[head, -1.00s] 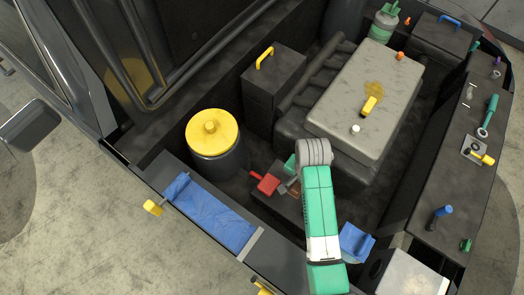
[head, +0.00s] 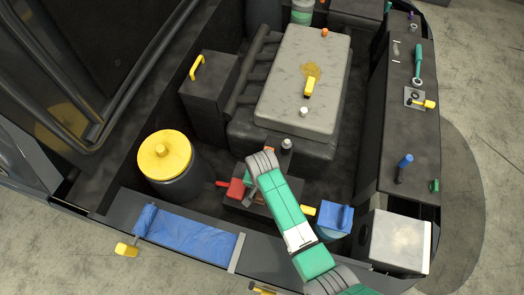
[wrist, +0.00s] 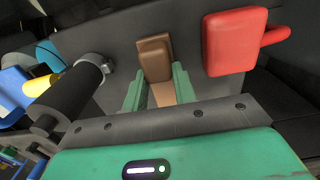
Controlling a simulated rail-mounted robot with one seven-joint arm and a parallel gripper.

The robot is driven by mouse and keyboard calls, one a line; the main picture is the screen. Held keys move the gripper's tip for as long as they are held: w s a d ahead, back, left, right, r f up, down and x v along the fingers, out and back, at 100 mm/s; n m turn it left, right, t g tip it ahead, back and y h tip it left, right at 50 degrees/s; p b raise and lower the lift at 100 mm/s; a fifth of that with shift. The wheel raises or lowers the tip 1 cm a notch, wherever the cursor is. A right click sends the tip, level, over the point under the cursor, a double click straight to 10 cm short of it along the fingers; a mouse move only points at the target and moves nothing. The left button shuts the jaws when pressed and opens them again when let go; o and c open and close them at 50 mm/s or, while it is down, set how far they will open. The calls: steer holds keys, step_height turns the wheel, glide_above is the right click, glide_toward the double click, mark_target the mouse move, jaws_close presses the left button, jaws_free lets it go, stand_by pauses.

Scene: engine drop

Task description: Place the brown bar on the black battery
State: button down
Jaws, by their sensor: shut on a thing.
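The brown bar (wrist: 155,57) shows between the green fingers of my gripper (wrist: 160,88) in the wrist view. My gripper is shut on it. The black battery appears to be the low dark box (head: 232,204) beside the red clamp (head: 237,188) in the head view. Its dark surface (wrist: 220,92) seems to fill the middle of the wrist view, behind the bar. I cannot tell whether the bar touches it. In the head view my wrist and arm cover most of the gripper and part of the battery. The red clamp (wrist: 233,42) is right of the bar in the wrist view.
A yellow-capped cylinder (head: 165,155) stands left of the box. A tall dark box with a yellow handle (head: 197,67) and the grey engine cover (head: 303,80) stand behind. A blue-topped container (head: 337,218) is right of my arm. A blue cloth (head: 190,236) lies on the front edge.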

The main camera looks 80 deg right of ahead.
steer(key=shift+f, duration=0.1)
steer(key=c, duration=1.1)
jaws_free()
step_height(320, 180, up, 12)
steer(key=shift+r+p, duration=0.1)
steer(key=shift+p, duration=1)
steer(key=shift+w, duration=0.1)
